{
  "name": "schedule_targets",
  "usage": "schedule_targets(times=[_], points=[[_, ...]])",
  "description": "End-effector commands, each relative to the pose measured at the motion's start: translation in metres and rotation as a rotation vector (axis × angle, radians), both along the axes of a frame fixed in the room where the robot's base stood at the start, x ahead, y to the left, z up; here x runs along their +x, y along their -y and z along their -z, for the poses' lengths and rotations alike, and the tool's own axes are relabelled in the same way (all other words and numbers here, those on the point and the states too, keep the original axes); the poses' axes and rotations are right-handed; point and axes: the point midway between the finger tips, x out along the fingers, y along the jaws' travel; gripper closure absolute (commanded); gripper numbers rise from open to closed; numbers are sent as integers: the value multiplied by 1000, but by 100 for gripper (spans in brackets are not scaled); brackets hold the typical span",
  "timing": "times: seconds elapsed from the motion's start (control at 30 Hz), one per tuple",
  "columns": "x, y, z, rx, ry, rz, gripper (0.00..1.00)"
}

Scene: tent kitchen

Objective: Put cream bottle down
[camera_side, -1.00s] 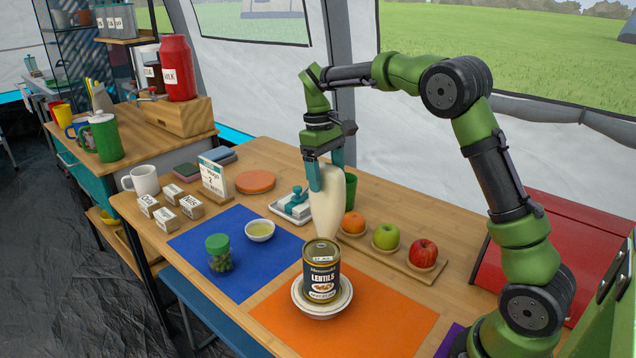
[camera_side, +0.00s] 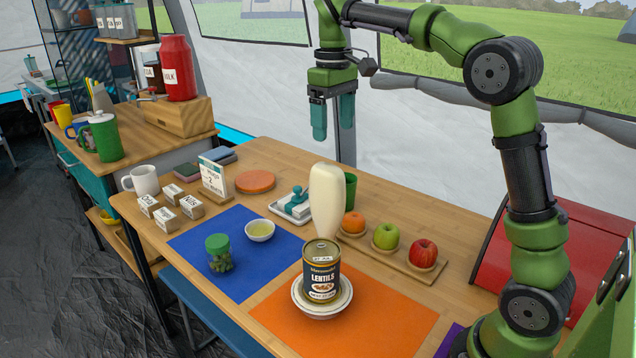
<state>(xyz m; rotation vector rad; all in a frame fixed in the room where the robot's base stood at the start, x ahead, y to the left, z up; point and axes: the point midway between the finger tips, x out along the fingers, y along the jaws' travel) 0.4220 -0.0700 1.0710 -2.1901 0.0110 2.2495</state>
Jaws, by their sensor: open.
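The can stands in a white bowl (camera_side: 322,306) on an orange mat (camera_side: 395,322). A wooden board (camera_side: 400,265) with an orange, a green apple and a red apple lies right of the bottle. A green cup (camera_side: 349,190) stands behind it. A blue mat (camera_side: 205,245) lies left.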

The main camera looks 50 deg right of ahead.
Motion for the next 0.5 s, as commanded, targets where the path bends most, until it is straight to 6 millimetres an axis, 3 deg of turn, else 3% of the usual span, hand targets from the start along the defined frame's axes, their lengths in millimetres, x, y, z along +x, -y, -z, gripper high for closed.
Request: schedule_targets(times=[0.03, 0.23, 0.5], points=[[-19, -9, -7, 9, 49, 2, 22], [-82, -46, -1, 70, 249, 66, 22], [-158, -90, 43, 206, 505, 230, 22]])
